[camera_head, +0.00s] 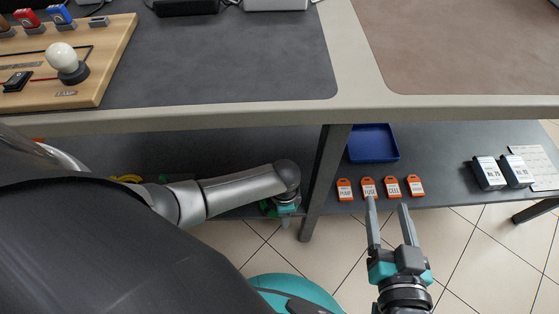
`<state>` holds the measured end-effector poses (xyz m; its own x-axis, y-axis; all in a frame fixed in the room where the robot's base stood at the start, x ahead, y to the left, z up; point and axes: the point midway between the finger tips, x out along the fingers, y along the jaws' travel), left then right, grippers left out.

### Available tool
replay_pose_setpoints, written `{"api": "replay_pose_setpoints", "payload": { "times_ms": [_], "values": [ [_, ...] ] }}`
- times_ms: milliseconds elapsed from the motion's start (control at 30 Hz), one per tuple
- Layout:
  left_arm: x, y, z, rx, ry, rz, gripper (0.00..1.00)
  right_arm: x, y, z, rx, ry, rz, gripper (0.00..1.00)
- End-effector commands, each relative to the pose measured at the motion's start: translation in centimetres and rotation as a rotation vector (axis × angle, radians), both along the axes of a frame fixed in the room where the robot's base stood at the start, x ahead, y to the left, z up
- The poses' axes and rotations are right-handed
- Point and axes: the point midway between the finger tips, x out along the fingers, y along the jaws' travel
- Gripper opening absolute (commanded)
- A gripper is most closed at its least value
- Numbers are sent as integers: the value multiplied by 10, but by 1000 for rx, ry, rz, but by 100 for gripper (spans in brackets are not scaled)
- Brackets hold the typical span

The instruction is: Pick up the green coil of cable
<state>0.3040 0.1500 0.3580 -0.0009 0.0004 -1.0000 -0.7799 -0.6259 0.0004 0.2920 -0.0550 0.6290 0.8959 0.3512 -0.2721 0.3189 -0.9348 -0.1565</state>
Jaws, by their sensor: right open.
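I cannot clearly make out a green coil of cable. A small patch of green shows around my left gripper (285,222), but I cannot tell whether it is cable or the gripper's own teal housing. The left gripper points down at the front edge of the lower shelf, left of the table leg; its fingers are too hidden to judge. A yellow curved thing (127,179) lies on the lower shelf at the left, mostly hidden by my arm. My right gripper (388,202) is open and empty, its fingertips just in front of the orange tags.
Orange tags (393,186) lie in a row on the right lower shelf (440,165), with a blue tray (373,143) behind them. Two labelled boxes (489,173) stand farther right. A table leg (325,185) separates the shelf areas. The worktop (220,60) overhangs the shelves.

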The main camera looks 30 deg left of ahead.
Motion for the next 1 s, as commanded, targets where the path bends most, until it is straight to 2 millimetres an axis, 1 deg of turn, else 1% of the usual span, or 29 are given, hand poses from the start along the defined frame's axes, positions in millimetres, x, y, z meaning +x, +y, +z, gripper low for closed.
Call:
{"api": "replay_pose_setpoints", "payload": {
  "times_ms": [133,400,900,967,1000],
  "values": [
    [0,0,-3,-1,-1,-1,64,-1,2,2,20,-30,0,63],
    [0,0,-3,-1,-1,0,64,-1,3,3,22,-35,-1,63],
    [0,0,-3,-1,-1,0,8,-1,3,3,22,-34,-1,63],
    [0,0,-3,-1,-1,0,1,-1,3,3,22,-34,-1,63],
    [0,0,-3,-1,-1,0,0,-1,3,3,22,-34,-1,63]
  ]
}}
